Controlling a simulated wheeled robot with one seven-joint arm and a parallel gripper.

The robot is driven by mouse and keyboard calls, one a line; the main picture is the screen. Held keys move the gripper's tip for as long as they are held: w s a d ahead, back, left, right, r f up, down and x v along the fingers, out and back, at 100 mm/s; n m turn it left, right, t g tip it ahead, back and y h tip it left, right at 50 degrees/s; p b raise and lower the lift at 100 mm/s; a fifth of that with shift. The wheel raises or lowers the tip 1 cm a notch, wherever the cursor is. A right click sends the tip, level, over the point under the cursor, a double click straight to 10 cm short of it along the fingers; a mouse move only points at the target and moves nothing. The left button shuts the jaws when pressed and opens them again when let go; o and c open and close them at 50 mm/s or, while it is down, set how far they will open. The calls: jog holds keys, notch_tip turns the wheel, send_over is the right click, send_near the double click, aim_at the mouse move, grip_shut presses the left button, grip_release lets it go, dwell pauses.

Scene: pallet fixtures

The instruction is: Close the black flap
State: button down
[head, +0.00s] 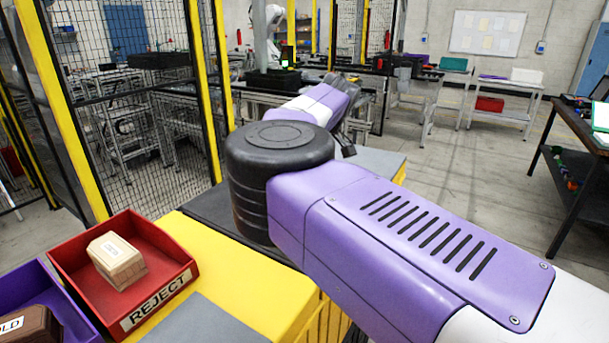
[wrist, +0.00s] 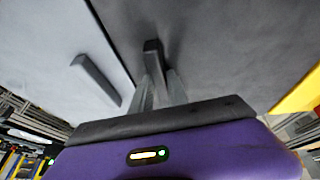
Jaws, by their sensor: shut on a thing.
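In the wrist view my gripper (wrist: 158,80) has its two grey fingers close together on a small black handle (wrist: 152,48). The handle stands out from the black flap (wrist: 220,50), a broad dark grey surface filling the upper middle and right of that view. In the head view a dark panel (head: 212,207), seemingly the flap, shows beside the yellow fixture, partly covered by my arm. My fingers and the handle are hidden there. The flap's exact angle cannot be told.
A light grey panel (wrist: 45,60) with its own dark bar handle (wrist: 95,80) lies left of the flap in the wrist view. Mesh fencing (head: 130,100) stands behind.

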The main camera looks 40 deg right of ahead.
jog(key=c, duration=1.3)
grip_release()
jog(key=shift+d+f, duration=0.25)
jog(key=shift+f, duration=0.15)
jog(key=shift+s, duration=0.1)
jog(key=shift+a+f, duration=0.1)
jog(key=shift+a, duration=0.05)
jog(key=v, duration=0.2)
jog(key=b+v, duration=0.1)
jog(key=v, duration=0.5)
jog(key=shift+r, duration=0.35)
jog(key=shift+w, duration=0.25)
